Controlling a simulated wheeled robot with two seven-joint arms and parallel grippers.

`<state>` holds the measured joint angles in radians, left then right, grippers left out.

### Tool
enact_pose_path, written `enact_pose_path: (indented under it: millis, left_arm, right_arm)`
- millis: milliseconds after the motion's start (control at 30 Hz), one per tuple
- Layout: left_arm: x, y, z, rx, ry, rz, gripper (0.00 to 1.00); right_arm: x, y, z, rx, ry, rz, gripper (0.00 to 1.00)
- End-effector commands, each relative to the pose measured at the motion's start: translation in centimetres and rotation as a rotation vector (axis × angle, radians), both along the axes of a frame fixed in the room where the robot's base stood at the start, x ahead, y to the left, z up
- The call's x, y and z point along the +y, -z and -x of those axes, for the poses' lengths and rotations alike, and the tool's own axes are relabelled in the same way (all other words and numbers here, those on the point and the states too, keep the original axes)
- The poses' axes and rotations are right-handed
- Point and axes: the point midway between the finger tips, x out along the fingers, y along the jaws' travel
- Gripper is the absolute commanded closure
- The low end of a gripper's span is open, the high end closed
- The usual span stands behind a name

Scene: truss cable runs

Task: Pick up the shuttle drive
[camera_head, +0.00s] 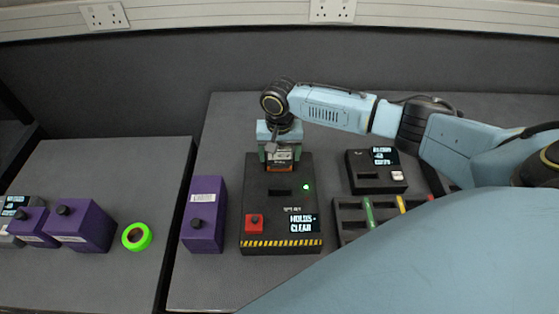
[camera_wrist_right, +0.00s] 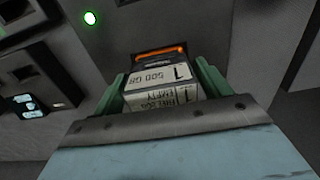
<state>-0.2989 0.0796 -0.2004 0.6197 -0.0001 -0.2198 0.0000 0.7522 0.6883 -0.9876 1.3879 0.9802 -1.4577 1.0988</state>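The shuttle drive (camera_wrist_right: 158,82) is a small dark block with white labels reading "500 GB" and "EMPTY" and an orange strip at its far end. It stands at the back part of the black dock box (camera_head: 257,207), where its orange end shows in the head view (camera_head: 280,167). My right gripper (camera_wrist_right: 160,85) points down over it, one green finger along each side, with no clear gap showing. The head view shows the same gripper (camera_head: 281,153). How deep the drive sits in the dock is hidden. My left gripper is not in view.
The dock has a red button (camera_head: 254,223), a green light (camera_head: 306,187) and a "HOLDS CLEAR" display. A purple box (camera_head: 205,213) stands left of it. A small black box (camera_head: 363,177) and a slotted tray (camera_head: 350,215) are right. A green ring (camera_head: 147,239) lies on the left table.

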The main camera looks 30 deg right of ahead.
Motion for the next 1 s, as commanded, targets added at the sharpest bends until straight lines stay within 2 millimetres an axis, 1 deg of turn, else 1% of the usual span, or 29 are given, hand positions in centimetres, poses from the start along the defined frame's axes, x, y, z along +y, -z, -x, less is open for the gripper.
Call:
enact_pose_path:
  millis: [33, 67, 367, 567, 667, 767, 1000]
  left_arm:
    - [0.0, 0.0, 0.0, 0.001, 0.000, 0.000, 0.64]
    - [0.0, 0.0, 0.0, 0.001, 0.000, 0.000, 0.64]
    - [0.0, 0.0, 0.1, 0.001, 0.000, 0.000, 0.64]
    - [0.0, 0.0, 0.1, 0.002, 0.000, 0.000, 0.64]
    - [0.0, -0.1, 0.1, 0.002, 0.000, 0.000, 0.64]
    - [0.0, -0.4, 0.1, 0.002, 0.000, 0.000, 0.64]
    - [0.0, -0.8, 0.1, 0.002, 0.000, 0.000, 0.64]
  right_arm:
    - [0.0, 0.0, 0.0, 0.000, 0.000, 0.000, 0.31]
    - [0.0, 0.0, 0.0, 0.000, 0.000, 0.000, 0.34]
    - [0.0, -0.1, -0.1, -0.002, 0.000, -0.001, 0.74]
    - [0.0, -0.3, -0.1, -0.002, 0.000, -0.001, 0.74]
    - [0.0, -1.1, -0.1, -0.004, 0.000, -0.002, 0.74]
    - [0.0, -2.9, -0.1, -0.005, -0.001, -0.003, 0.74]
    - [0.0, -7.7, -0.2, -0.006, 0.000, -0.002, 0.74]
